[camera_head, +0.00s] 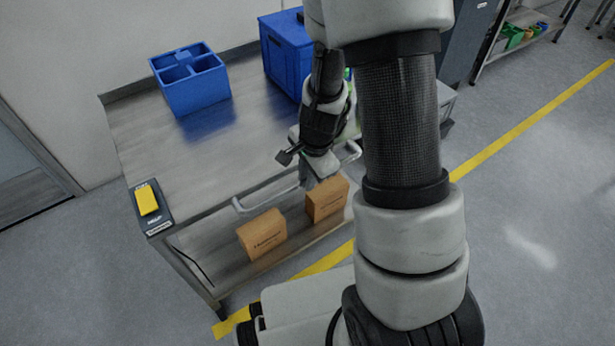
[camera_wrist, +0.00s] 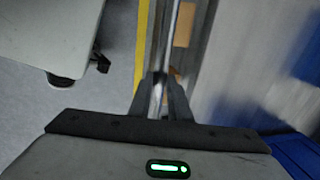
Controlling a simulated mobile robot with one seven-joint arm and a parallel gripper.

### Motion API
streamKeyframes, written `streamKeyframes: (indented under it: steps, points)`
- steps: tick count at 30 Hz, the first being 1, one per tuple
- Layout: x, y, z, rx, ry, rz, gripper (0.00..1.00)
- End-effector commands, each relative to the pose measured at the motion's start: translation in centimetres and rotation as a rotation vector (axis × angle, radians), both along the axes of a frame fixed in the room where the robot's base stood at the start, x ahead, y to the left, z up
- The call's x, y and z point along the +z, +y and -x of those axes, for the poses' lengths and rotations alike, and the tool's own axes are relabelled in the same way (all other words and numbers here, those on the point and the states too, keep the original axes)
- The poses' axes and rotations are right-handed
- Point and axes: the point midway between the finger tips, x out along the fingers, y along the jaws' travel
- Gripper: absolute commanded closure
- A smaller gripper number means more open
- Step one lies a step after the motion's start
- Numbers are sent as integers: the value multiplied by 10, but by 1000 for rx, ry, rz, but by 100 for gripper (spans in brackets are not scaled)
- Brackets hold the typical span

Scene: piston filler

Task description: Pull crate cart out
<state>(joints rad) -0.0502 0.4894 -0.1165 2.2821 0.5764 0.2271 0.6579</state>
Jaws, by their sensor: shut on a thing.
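A metal-topped table or cart (camera_head: 180,165) stands against the wall at the left in the head view; I take it for the crate cart, but its wheels cannot be made out. A pale tubular handle (camera_head: 265,194) runs along its front side. My gripper (camera_head: 321,178) is at the right part of this handle. In the wrist view my gripper's dark fingers (camera_wrist: 162,95) are on either side of the bar (camera_wrist: 163,55), shut on it. My arm hides part of the right end in the head view.
A blue divided tote (camera_head: 192,85) and a blue crate (camera_head: 285,50) stand on top. Two cardboard boxes (camera_head: 262,234) (camera_head: 327,199) sit on the lower shelf. A yellow button box (camera_head: 148,202) is at the near corner. Open floor (camera_head: 540,200) lies right.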

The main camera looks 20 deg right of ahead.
Motion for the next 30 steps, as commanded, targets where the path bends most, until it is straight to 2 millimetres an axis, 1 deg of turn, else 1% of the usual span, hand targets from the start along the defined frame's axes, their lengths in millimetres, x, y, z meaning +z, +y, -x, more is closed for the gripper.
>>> streamKeyframes:
  steps: [8, 9, 12, 20, 23, 26, 29, 30]
  points:
    - [0, 0, -1, 0, -2, 0, 100]
    - [0, 0, -1, 0, -2, 0, 80]
    - [0, 0, -1, 0, -2, 0, 64]
    - [1, 0, -1, 1, -1, 1, 64]
    - [6, 0, 0, 1, -2, 1, 64]
    - [19, 0, 1, 2, -4, 1, 64]
    - [40, -1, 5, 3, -5, 0, 64]
    - [50, -2, 6, 3, -6, 1, 64]
